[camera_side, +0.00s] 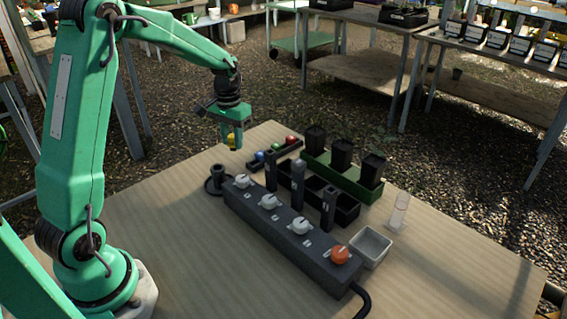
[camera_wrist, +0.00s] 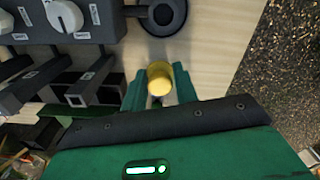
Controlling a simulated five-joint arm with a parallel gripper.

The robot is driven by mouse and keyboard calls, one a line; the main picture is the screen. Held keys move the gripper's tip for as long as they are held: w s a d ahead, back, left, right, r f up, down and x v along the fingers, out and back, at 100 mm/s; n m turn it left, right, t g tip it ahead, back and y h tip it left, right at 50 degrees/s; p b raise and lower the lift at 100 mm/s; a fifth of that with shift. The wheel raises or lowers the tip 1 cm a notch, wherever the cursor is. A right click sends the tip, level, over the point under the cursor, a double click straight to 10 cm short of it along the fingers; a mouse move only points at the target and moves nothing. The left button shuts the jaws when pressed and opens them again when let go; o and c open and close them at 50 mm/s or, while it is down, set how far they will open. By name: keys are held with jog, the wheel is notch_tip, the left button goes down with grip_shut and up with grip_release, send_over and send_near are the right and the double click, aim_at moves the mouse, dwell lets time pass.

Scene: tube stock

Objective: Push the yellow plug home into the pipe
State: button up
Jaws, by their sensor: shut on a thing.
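The yellow plug (camera_wrist: 160,76) is held between the two green fingers of my gripper (camera_wrist: 160,90). In the side view the plug (camera_side: 234,141) shows at the lower end of my gripper (camera_side: 233,143), in the air at the table's far left. The dark grey upright pipe (camera_side: 217,177) stands on a round black base at the left end of the grey box. In the wrist view the pipe (camera_wrist: 162,15) is at the top, seen from above. The plug is apart from it. I cannot see into the pipe's mouth clearly.
A grey box (camera_side: 290,235) has white knobs and an orange knob (camera_side: 340,254). Behind it are tall dark posts (camera_side: 298,180), a rack with coloured plugs (camera_side: 290,140) and black pots (camera_side: 342,152) in a green tray. The table's front left is clear.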

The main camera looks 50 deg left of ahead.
jog(key=s, duration=0.5)
jog(key=shift+s+a, duration=0.1)
jog(key=shift+s, duration=0.3)
jog(key=shift+f, duration=0.3)
jog(key=shift+f, duration=1.8)
jog(key=shift+f, duration=0.3)
jog(key=o, duration=1.1)
jog(key=shift+o, duration=0.2)
